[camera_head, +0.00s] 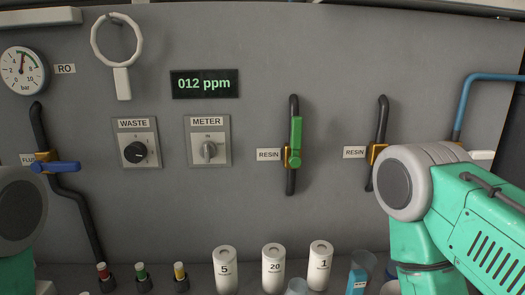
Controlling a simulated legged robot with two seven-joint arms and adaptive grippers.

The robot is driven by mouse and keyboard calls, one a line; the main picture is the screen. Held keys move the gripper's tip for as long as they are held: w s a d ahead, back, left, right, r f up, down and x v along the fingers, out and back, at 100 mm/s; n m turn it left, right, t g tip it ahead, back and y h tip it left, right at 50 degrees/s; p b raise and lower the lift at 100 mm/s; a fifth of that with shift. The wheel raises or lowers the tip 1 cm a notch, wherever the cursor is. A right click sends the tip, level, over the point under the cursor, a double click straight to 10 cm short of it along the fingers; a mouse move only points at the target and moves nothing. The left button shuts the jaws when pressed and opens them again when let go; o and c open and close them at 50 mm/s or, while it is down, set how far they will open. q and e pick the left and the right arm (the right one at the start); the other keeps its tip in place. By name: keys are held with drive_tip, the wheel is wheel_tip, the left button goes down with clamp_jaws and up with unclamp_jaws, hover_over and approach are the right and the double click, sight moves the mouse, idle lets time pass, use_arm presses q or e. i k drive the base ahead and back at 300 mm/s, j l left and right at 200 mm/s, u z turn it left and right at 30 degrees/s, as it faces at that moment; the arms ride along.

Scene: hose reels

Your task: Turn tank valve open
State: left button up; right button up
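No label reading TANK is legible. A blue pipe (490,77) runs down the right side of the panel to a brass fitting (456,136). My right arm fills the lower right. Its gripper is not visible. Part of my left arm shows at the left edge, also without its gripper.
A green-handled RESIN valve (296,142) has its handle upright. A second RESIN valve (377,154) is partly behind my arm. A blue-handled valve (62,167) is at left. WASTE (136,152) and METER knobs (208,150) sit mid-panel. Canisters (273,269) and vials (141,277) stand below.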

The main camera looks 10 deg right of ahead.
sight(479, 155)
drive_tip(key=j+z, duration=0.15)
drive_tip(key=z, duration=0.25)
drive_tip(key=k+j+z, duration=0.1)
drive_tip(key=z, duration=0.35)
drive_tip(key=k+z, duration=0.1)
drive_tip(key=z, duration=0.3)
drive_tip(key=k+j+z, duration=0.1)
drive_tip(key=z, duration=0.3)
drive_tip(key=i+l+z, duration=0.1)
drive_tip(key=z, duration=0.35)
drive_tip(key=i+l+z, duration=0.15)
drive_tip(key=z, duration=0.25)
